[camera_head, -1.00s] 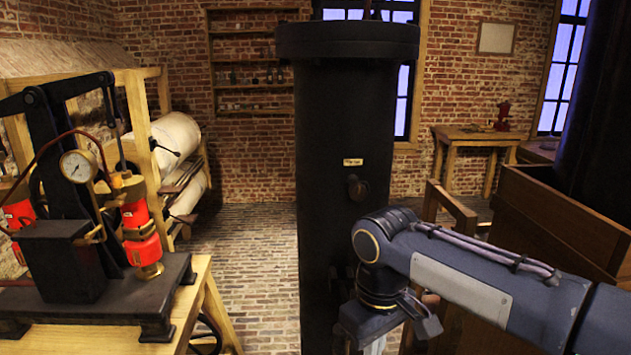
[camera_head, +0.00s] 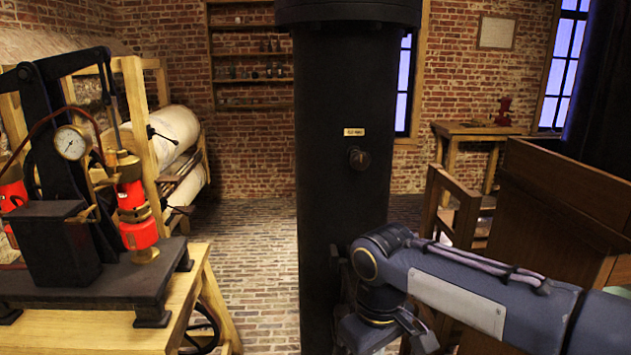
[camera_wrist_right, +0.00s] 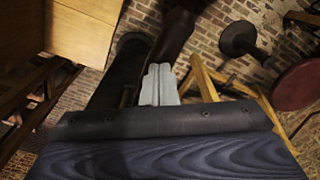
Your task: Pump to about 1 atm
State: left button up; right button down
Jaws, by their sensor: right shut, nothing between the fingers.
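The pump (camera_head: 75,215) stands on a wooden table at the left of the head view, with a black frame, a lever arm and red cylinders (camera_head: 137,215). Its round gauge (camera_head: 72,142) has a white face; the needle reading is too small to tell. In the right wrist view my right gripper (camera_wrist_right: 160,75) is shut and empty, its pale fingers together above the floor. In the head view the right arm reaches in from the lower right, in front of the black column, well apart from the pump. My left gripper is not in view.
A wooden cabinet (camera_head: 560,205) stands at the right, and a small table (camera_head: 478,130) is by the back wall. Rolls on a wooden rack (camera_head: 175,135) stand behind the pump. Brick floor (camera_head: 250,260) is open between pump and column.

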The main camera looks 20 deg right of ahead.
notch_tip(320, 180, down, 5)
jog(key=b, duration=0.3)
notch_tip(320, 180, up, 14)
jog(key=p, duration=1.1)
jog(key=shift+r, duration=0.2)
notch_tip(320, 180, down, 14)
jog(key=b, duration=1)
notch_tip(320, 180, up, 14)
jog(key=p, duration=1)
